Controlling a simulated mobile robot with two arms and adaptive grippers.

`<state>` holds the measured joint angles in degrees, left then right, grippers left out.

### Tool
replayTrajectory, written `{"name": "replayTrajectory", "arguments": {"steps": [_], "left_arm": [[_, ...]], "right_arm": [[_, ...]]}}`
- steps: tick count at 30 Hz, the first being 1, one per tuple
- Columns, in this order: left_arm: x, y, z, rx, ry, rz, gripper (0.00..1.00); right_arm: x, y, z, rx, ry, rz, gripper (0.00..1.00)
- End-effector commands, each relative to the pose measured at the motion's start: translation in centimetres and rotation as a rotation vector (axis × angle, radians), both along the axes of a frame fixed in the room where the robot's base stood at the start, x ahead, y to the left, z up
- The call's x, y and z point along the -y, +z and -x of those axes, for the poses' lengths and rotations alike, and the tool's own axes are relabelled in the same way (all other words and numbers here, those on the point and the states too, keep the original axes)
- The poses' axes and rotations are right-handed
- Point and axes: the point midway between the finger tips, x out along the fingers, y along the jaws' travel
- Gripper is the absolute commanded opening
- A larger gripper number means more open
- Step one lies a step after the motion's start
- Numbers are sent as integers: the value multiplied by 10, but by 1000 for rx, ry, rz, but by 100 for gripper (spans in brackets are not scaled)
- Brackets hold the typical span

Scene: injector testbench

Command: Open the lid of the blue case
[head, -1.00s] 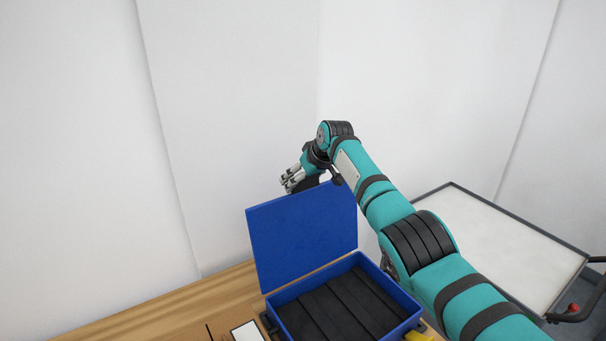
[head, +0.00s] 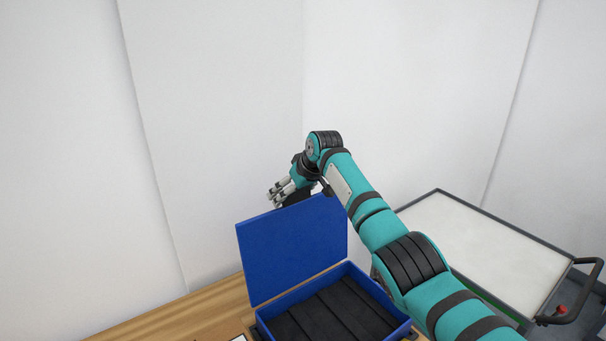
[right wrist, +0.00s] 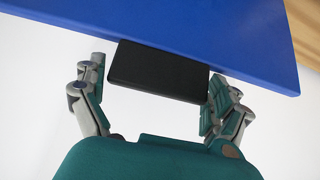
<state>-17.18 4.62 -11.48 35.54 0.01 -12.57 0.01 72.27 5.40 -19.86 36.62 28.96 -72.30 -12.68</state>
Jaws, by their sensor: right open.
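The blue case (head: 349,270) stands on the wooden table with its lid (head: 290,250) raised, nearly upright and leaning back a little. Its inside shows dark, ribbed compartments. My right gripper (head: 276,196) is just above the top edge of the lid. In the right wrist view the lid (right wrist: 200,28) fills the top, with a black handle (right wrist: 158,72) on its edge. My right gripper (right wrist: 155,98) is open, one finger on each side of the handle, apart from it. Whether a finger touches the lid I cannot tell. My left gripper is not in view.
The wooden table (head: 185,315) is clear to the left of the case. White walls stand close behind it. A cart with a white top (head: 485,245) and dark rim stands to the right, its handle (head: 585,290) at the far right.

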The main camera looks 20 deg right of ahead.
Motion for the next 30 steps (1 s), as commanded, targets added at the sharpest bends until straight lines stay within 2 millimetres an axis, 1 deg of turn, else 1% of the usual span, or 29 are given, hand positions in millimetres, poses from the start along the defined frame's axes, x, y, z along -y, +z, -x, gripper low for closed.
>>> {"name": "replayTrajectory", "arguments": {"steps": [9, 12, 15, 19, 30], "left_arm": [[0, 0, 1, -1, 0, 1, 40], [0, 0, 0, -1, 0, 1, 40], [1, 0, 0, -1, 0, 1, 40], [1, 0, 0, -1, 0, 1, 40], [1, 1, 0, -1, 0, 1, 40]], "right_arm": [[13, 60, 34, 21, -1, -4, 100], [16, 75, 44, 23, 0, -5, 100], [18, 85, 50, 22, -1, -6, 100], [19, 92, 55, 23, -1, -7, 100], [20, 95, 55, 24, -1, -7, 100]]}}
